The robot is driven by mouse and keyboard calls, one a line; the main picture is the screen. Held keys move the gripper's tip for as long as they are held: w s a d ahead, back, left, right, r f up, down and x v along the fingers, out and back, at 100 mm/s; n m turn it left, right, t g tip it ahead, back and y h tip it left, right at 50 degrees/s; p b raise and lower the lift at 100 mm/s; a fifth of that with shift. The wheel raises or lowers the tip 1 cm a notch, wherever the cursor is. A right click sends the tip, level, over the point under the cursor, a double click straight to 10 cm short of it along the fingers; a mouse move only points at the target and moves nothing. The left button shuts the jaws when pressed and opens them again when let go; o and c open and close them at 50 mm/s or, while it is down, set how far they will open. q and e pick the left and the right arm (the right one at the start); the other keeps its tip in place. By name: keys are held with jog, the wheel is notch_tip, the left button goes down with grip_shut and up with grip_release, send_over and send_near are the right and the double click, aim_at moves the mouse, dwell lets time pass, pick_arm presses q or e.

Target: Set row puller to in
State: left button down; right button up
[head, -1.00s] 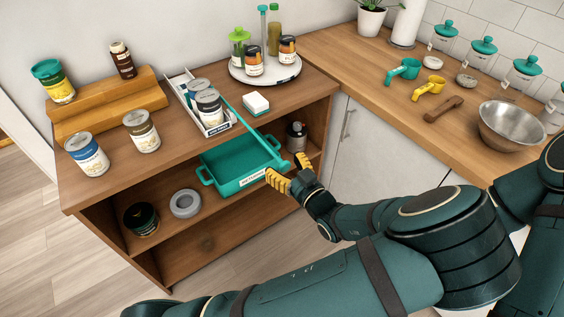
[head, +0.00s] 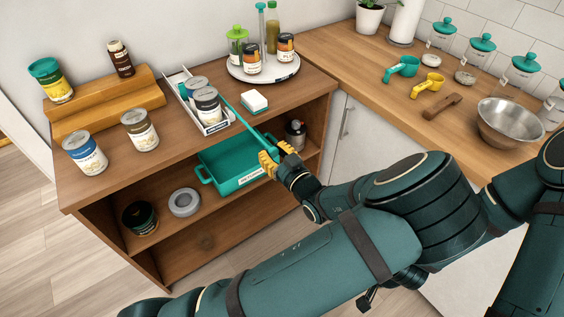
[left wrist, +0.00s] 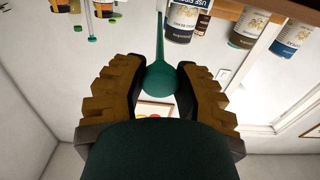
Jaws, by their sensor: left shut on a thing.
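The row puller (head: 238,116) is a long teal rod. It runs from the white tray (head: 217,127) of cans on the cabinet top out past the front edge. My left gripper (head: 277,154) is at its near end, above the front of the teal bin, and is shut on it. In the left wrist view the rounded teal end of the puller (left wrist: 159,78) sits between the two yellow finger pads. The fingers hide that end in the head view. My right gripper is not in view.
A teal bin (head: 238,182) and a grey ring (head: 184,203) are on the shelf below. A white-topped box (head: 254,100) stands right of the rod, and a turntable (head: 263,75) of jars behind. Cans (head: 206,104) stand in the tray.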

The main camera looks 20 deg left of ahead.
aim_at(261, 139)
pick_arm(q)
jog(key=b+x, duration=0.2)
jog(key=x, duration=1.4)
jog(key=shift+w+a, duration=0.15)
jog(key=shift+a, duration=0.05)
jog(key=shift+w+a+r, duration=0.15)
jog(key=shift+w+a, duration=0.2)
jog(key=shift+a, duration=0.1)
jog(key=c, duration=0.6)
grip_release()
jog(key=shift+d, duration=0.1)
jog(key=v, duration=1.2)
